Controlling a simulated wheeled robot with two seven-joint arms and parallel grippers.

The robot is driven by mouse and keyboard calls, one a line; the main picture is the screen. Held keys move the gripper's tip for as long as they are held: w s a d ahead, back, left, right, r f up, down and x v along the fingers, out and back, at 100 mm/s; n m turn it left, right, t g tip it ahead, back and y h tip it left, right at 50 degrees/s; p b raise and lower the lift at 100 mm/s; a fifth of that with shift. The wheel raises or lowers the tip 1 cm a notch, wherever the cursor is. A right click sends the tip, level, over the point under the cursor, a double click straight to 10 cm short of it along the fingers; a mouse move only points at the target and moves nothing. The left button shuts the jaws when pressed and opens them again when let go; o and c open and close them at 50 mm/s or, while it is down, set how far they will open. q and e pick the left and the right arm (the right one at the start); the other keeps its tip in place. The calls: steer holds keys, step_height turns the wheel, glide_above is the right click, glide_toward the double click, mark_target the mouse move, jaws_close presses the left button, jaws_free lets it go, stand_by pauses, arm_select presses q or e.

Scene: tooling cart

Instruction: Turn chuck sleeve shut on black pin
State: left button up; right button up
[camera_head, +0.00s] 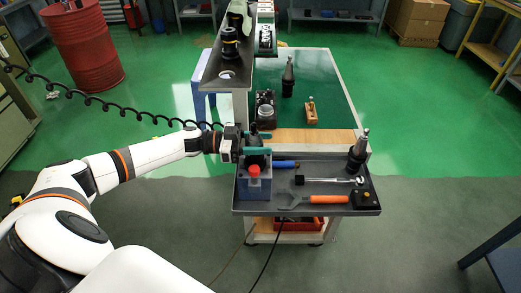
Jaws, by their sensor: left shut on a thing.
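My left gripper (260,143) reaches in from the left, level with the cart's tray, and is shut on a small dark part above the blue-grey block (255,188). That part looks like the chuck sleeve, mostly hidden by the green-tipped fingers. I cannot make out the black pin or how far the sleeve is closed. The block stands at the tray's left end and has a red knob (254,170) on its front side. My right gripper is not in view.
The dark tray (330,210) holds a blue-handled tool (286,164), a ratchet wrench (330,180), an orange-handled tool (328,199) and an upright tool holder (358,152). A raised shelf (222,72) stands behind my gripper. The green bench top (328,90) is partly clear.

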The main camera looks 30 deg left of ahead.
arm_select(q)
steer(key=shift+s+d+m+g+h+b, duration=0.1)
steer(key=shift+m+g+h+b, duration=0.4)
steer(key=shift+m+g+b, duration=0.35)
steer(key=shift+g, duration=0.25)
steer(key=o, duration=1)
steer(key=b+v, duration=0.4)
steer(key=v, duration=0.8)
steer(key=shift+f, duration=0.1)
